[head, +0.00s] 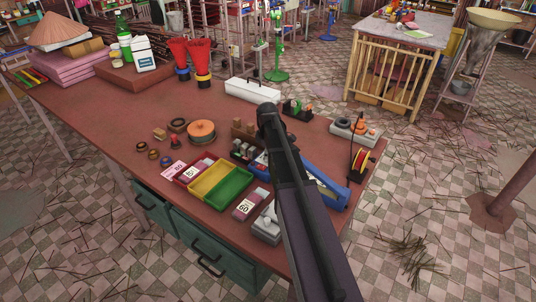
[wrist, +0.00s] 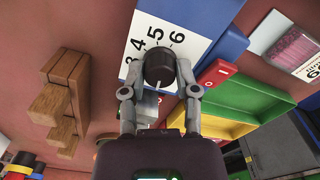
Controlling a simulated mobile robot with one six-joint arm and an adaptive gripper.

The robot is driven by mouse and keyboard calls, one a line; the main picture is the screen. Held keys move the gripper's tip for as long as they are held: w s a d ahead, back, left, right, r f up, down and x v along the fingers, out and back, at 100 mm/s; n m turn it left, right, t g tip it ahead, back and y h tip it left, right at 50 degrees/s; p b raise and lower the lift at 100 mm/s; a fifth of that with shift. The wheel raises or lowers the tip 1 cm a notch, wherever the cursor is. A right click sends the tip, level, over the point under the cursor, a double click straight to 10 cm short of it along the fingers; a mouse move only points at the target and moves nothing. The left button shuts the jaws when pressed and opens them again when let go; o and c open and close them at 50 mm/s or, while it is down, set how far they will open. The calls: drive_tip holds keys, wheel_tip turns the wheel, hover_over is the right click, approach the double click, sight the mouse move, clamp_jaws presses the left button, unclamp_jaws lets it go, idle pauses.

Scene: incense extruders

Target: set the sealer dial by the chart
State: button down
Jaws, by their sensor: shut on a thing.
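In the wrist view my gripper (wrist: 161,72) has both fingers closed on the sides of a round black dial (wrist: 159,66). The dial stands on a white number plate (wrist: 181,22) on the blue sealer (wrist: 228,42). The digits 3, 4, 5 and 6 show beyond the dial; other marks are hidden. A pale line runs down the dial's near side, but I cannot tell which number it matches. In the head view the blue sealer (head: 330,190) is partly behind my arm, which hides the dial and gripper. I cannot make out a chart.
A red switch (wrist: 217,74) is close right of my gripper. A stepped wooden block (wrist: 62,100) stands to the left. A tray with yellow (head: 207,182) and green (head: 231,187) compartments lies left of the sealer. A packet marked 60 (head: 250,204) is near the table's front edge.

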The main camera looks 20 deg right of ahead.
drive_tip(key=shift+w+m, duration=0.1)
drive_tip(key=shift+m, duration=1.5)
drive_tip(key=shift+c, duration=1.8)
unclamp_jaws()
